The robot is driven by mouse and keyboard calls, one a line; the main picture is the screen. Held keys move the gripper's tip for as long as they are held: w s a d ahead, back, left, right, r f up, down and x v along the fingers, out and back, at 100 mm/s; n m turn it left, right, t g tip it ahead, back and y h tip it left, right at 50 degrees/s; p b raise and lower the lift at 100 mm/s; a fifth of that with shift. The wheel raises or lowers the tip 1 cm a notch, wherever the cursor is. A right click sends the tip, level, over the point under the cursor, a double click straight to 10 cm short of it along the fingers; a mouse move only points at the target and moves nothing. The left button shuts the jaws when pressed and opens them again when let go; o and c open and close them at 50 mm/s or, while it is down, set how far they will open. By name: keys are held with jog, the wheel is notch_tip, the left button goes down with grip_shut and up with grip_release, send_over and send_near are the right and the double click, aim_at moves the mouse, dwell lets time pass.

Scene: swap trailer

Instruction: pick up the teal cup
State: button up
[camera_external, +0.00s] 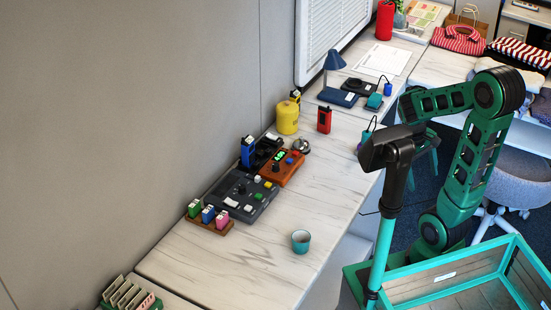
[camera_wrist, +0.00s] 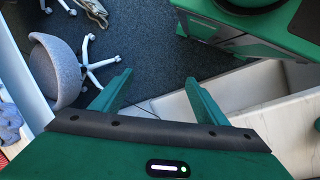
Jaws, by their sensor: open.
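The teal cup (camera_external: 301,241) stands upright on the marble-topped desk (camera_external: 190,262) near its front edge, with its open top showing. My arm is folded to the right of the desk, and its gripper end is mostly hidden behind the arm's dark links in the external view. In the wrist view my gripper (camera_wrist: 157,92) has its two green fingers spread wide with nothing between them. The cup does not show in the wrist view; my gripper is well apart from it.
A control box (camera_external: 241,196), a rack of small coloured items (camera_external: 209,217) and an orange device (camera_external: 283,167) stand left of and behind the cup. A yellow canister (camera_external: 287,117) and red radio (camera_external: 324,119) stand farther back. A grey chair (camera_wrist: 55,70) is on the carpet. Desk space around the cup is clear.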

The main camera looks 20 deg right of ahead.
jog(key=w+a+f+n+t+h, duration=0.25)
jog(key=w+a+n, duration=0.25)
jog(key=a+n, duration=0.35)
jog(key=n+t, duration=0.9)
jog(key=n, duration=0.7)
send_near(299, 233)
jog(key=shift+m+g+h, duration=0.25)
jog(key=shift+h, duration=0.1)
jog(key=w+d, duration=0.3)
jog(key=d, duration=0.1)
jog(key=w+d, duration=0.3)
jog(key=d, duration=0.1)
jog(key=w+d, duration=0.4)
jog(key=d, duration=0.1)
jog(key=shift+w+f, duration=0.1)
jog(key=shift+f, duration=0.1)
jog(key=s+a+n+t+y, duration=0.1)
jog(key=s+a+n, duration=0.1)
jog(key=a, duration=0.1)
jog(key=s+a+f+n+t+y, duration=0.1)
jog(key=s+a+n+y, duration=0.1)
jog(key=s+a+n, duration=0.1)
jog(key=s+a+f+n+t+y, duration=0.1)
jog(key=s+a+n, duration=0.2)
jog(key=shift+s+a+f, duration=0.2)
jog(key=shift+a+f, duration=0.05)
jog(key=shift+a, duration=0.05)
jog(key=shift+x, duration=3.65)
jog(key=shift+w+a+r, duration=0.1)
jog(key=shift+r, duration=0.05)
